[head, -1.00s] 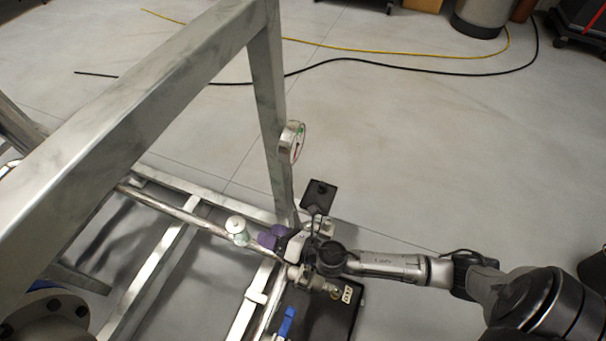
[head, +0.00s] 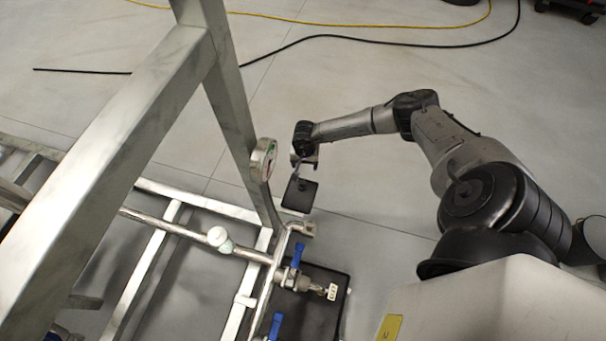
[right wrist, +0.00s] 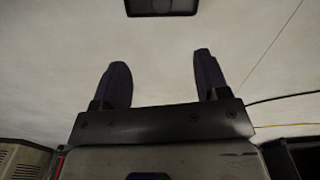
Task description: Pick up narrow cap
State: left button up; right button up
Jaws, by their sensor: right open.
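I cannot make out the narrow cap for certain. A pale round fitting (head: 218,237) sits on the horizontal pipe of the skid in the head view; I cannot tell whether it is the cap. My right gripper (head: 303,160) is beside the round gauge, near the black square plate, away from the pipe. In the right wrist view its two dark purple fingers (right wrist: 162,60) stand wide apart with only pale floor showing between them. My left gripper is not in view.
The gauge (head: 264,160) is on the metal frame post (head: 232,110). The black plate (head: 300,195) is below my right gripper. Blue-handled valves (head: 297,256) stand on the piping at the lower middle. A yellow hose (head: 380,26) and a black cable lie on open floor.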

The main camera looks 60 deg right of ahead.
aim_at(302, 182)
jog(key=a+f+b, duration=0.1)
jog(key=f, duration=0.1)
jog(key=a+f+b, duration=0.1)
jog(key=f, duration=0.1)
jog(key=a+f+b, duration=0.1)
jog(key=f, duration=0.2)
jog(key=shift+s, duration=0.35)
jog(key=shift+w+d+f, duration=0.1)
jog(key=shift+f, duration=0.25)
jog(key=shift+w+d+f+b, duration=0.1)
jog(key=shift+d+f+b, duration=0.2)
jog(key=shift+d, duration=0.25)
jog(key=shift+a+f+b, duration=0.3)
jog(key=shift+f+b, duration=0.15)
jog(key=shift+f, duration=0.05)
notch_tip(302, 182, down, 4)
jog(key=b, duration=0.3)
jog(key=shift+d+f, duration=0.1)
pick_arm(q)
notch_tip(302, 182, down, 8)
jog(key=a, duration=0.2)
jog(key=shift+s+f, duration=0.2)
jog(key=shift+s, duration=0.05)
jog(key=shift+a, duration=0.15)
pick_arm(e)
jog(key=shift+c, duration=0.2)
jog(key=c, duration=0.9)
jog(key=shift+c, duration=0.2)
